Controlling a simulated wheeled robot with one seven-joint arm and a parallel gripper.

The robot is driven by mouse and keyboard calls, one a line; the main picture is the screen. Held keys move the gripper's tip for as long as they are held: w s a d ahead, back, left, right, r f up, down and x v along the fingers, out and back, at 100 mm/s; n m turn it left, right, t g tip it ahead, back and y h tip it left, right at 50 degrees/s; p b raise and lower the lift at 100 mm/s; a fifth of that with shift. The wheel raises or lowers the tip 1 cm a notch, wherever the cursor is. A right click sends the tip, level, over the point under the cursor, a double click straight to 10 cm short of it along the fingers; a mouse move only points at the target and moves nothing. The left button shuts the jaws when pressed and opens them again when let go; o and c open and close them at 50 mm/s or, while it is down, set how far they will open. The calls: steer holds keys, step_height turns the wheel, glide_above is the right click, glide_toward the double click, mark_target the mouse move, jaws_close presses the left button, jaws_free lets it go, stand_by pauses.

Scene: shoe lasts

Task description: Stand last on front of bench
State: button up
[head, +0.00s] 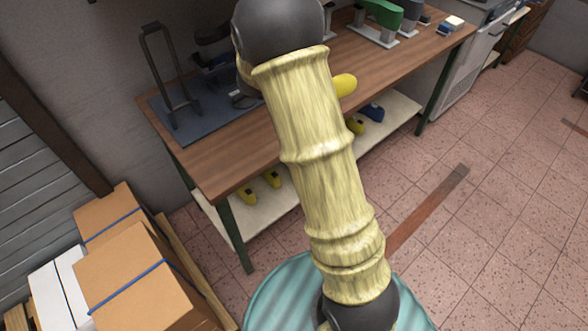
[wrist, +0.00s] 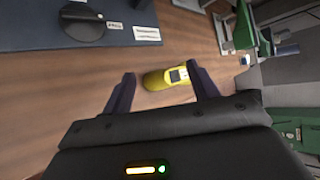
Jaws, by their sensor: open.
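A yellow last (wrist: 168,77) lies on the wooden bench top in the wrist view, with a dark square label on its right end. In the head view part of a yellow last (head: 344,85) shows on the bench (head: 228,172), the rest hidden behind my arm. My gripper (wrist: 161,84) is open, its two dark fingers on either side of the last. I cannot tell whether they touch it. In the head view my gripper is hidden behind my arm.
A blue mat with a dark metal stand (head: 165,80) is at the bench's left. A green machine (head: 384,14) is at the back right. More lasts, yellow (head: 272,179) and blue (head: 373,113), lie on the lower shelf (head: 400,111). Cardboard boxes (head: 135,275) stand at left.

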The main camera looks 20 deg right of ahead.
steer(key=s+a+f+n+g+y, duration=0.1)
steer(key=s+a+n+g+y, duration=0.1)
steer(key=s+n, duration=1.3)
steer(key=s+a+f+n+g+y, duration=0.1)
steer(key=s+a+n+g+y, duration=0.2)
steer(key=s+n, duration=1.1)
steer(key=s+a+g, duration=0.1)
steer(key=s+g, duration=0.1)
steer(key=s, duration=0.1)
steer(key=shift+n+y, duration=0.3)
steer(key=shift+n, duration=0.1)
steer(key=shift+f, duration=0.1)
